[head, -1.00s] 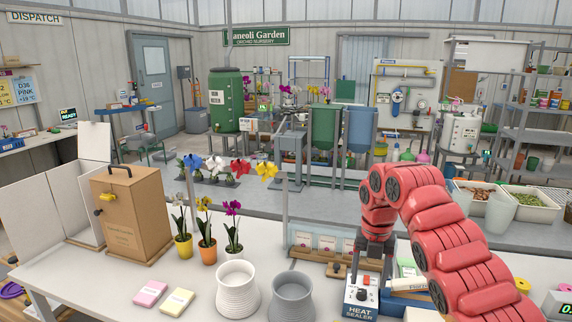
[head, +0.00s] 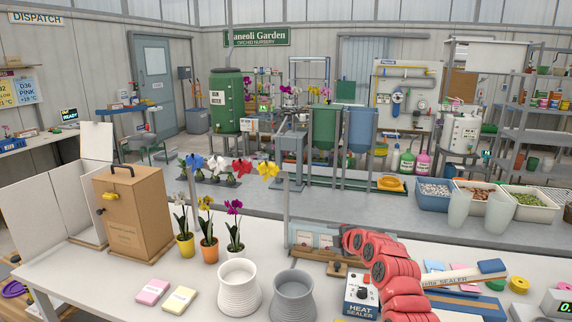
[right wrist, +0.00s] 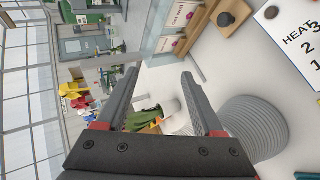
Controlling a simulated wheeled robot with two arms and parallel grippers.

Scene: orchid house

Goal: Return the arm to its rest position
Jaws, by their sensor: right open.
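My right arm (head: 392,272) is folded low at the right of the head view, just beside the heat sealer (head: 361,297). Its gripper is hard to make out there. In the right wrist view my right gripper (right wrist: 158,75) shows two grey fingers spread wide with nothing between their tips. My left gripper is not in view.
On the bench stand a cardboard box (head: 131,218), potted orchids (head: 205,228), a white pot (head: 238,287) and a grey pot (head: 292,295). Pink and yellow blocks (head: 178,299) lie in front. A blue-ended sealer bar (head: 465,277) is at the right. The left-front bench is mostly clear.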

